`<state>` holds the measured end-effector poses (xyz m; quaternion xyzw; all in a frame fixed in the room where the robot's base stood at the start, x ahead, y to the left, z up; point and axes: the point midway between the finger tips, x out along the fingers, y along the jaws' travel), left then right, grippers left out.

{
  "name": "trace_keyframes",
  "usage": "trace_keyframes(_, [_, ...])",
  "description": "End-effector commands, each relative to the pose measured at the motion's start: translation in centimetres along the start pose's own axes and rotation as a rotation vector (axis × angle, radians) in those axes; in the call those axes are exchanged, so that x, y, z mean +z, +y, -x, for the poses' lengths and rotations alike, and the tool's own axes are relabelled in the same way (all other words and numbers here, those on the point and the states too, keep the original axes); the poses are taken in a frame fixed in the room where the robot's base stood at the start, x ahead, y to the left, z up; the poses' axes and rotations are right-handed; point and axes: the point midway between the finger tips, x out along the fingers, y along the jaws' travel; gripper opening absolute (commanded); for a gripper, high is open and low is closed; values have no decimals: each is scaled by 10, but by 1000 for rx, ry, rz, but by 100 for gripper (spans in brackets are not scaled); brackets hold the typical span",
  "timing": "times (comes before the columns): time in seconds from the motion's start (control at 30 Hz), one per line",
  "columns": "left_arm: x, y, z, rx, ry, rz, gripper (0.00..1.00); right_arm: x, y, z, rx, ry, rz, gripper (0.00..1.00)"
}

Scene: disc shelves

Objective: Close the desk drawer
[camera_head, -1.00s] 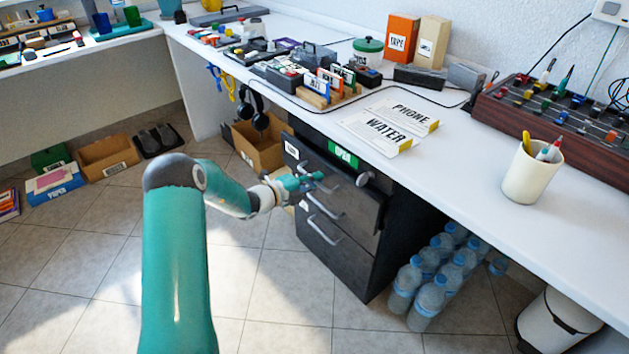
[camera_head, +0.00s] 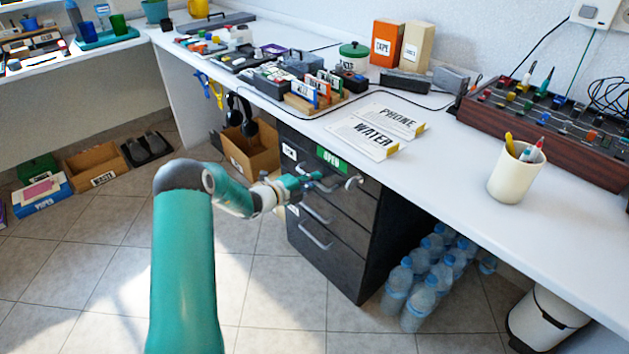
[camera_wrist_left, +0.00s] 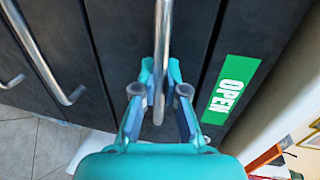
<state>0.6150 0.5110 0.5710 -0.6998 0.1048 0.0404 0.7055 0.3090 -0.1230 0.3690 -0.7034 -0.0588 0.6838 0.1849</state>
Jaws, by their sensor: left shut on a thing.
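The desk drawer unit is a dark cabinet (camera_head: 330,258) under the white desk, with several drawers and metal bar handles. A green OPEN label (camera_head: 331,159) sits near its top, and it also shows in the left wrist view (camera_wrist_left: 230,89). My left gripper (camera_head: 312,182) is at the top drawer's front. In the left wrist view its teal fingers (camera_wrist_left: 159,97) are shut around the upright-looking metal handle (camera_wrist_left: 163,40). The top drawer front looks flush or nearly flush with those below; a small gap cannot be ruled out. My right gripper is out of view.
Water bottles (camera_head: 420,280) stand on the floor right of the cabinet, with a white bin (camera_head: 540,325) beyond. A cardboard box (camera_head: 250,155) is to its left. The desk (camera_head: 440,160) above holds signs, boxes and a pen cup (camera_head: 515,175). Floor before the drawers is clear.

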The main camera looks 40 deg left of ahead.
Motion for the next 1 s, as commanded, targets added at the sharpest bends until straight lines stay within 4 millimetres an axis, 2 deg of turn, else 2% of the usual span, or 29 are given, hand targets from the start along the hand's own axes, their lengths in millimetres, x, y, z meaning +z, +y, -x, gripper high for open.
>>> trace_keyframes(0.03, [0,0,-2,-1,-2,0,0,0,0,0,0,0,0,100])
trace_keyframes(0.07, [0,0,-2,-1,-2,0,14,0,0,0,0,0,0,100])
trace_keyframes(0.2, [0,-1,-1,-1,-1,0,37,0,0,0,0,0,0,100])
trace_keyframes(0.53, [2,-1,2,-2,-4,0,37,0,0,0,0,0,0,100])
trace_keyframes(0.67, [2,0,10,-2,-5,1,37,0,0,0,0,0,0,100])
trace_keyframes(0.77, [3,0,24,-1,-7,2,37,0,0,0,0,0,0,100])
trace_keyframes(1.0, [3,0,72,-1,-9,1,37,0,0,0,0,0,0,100])
